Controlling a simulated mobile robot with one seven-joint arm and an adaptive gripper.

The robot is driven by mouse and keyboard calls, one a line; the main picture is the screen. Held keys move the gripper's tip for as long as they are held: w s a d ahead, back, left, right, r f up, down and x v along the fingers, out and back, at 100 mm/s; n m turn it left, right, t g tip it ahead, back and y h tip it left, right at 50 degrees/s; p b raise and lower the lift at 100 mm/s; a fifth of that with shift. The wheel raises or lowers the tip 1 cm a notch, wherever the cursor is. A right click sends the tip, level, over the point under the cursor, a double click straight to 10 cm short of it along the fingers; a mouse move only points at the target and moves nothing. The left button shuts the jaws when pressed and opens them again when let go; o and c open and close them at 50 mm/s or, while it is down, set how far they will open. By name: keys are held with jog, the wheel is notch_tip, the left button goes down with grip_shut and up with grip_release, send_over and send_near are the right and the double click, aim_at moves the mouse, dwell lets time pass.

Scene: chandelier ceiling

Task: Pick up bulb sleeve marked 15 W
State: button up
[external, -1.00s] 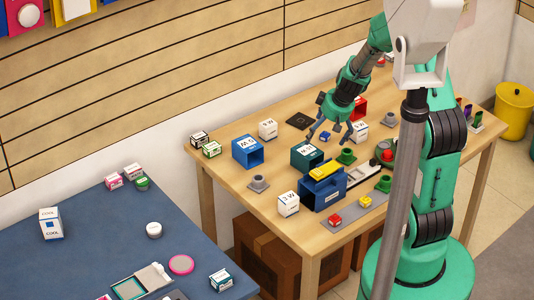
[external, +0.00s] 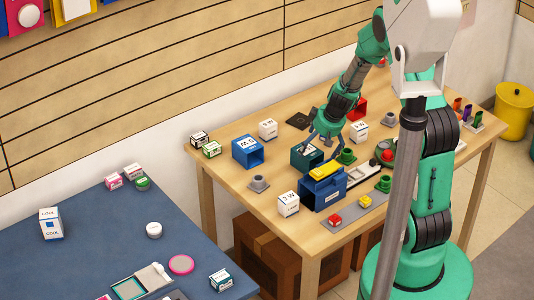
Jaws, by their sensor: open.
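A dark teal sleeve (external: 301,161) with an open front and a white label on top stands on the wooden table. Its label is partly covered and too small to read, so I cannot tell if it says 15 W. A blue sleeve (external: 243,148) to its left has a white label that seems to show a 5 and a W upside down. My gripper (external: 318,150) is open, pointing down at the teal sleeve, with its fingers at or just above the sleeve's top and right side. I cannot tell whether they touch.
A larger blue box with a yellow top (external: 325,171) stands close in front. White W-marked boxes (external: 359,132) (external: 267,129) (external: 289,204) and a green socket (external: 347,157) are around. A red sleeve (external: 360,108) is behind my gripper. Bare table lies left of the teal sleeve.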

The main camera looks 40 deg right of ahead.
jog(key=shift+f, duration=0.15)
jog(key=shift+b+x, duration=0.7)
jog(key=shift+x, duration=1.9)
jog(key=shift+w, duration=0.1)
jog(key=c, duration=0.9)
